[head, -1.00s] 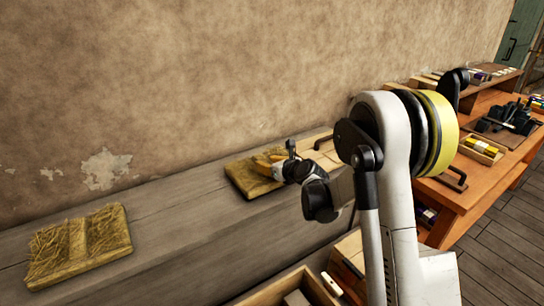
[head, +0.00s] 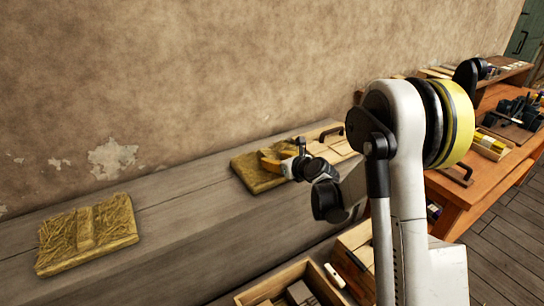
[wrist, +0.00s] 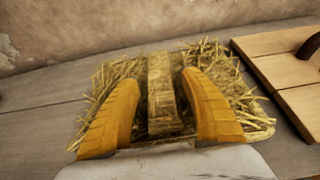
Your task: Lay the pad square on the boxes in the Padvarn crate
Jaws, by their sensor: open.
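A straw pad (head: 250,176) lies on the grey bench along the wall, under my gripper. It also shows in the wrist view (wrist: 225,78), with a raised central ridge (wrist: 161,88). My gripper (wrist: 160,80) is open, its two yellow fingers on either side of the ridge. I cannot tell whether they touch it. In the head view my gripper (head: 268,159) covers part of this pad. A second straw pad (head: 112,226), also ridged, lies on the bench at the left. An open wooden crate (head: 262,290) with boxes inside stands at the bottom; no name on it is readable.
A wooden lid with a dark handle (wrist: 272,47) lies on the bench just right of the near pad. An orange workbench (head: 463,208) with tools and small boxes stands at the right. The bench (head: 180,218) between the two pads is clear.

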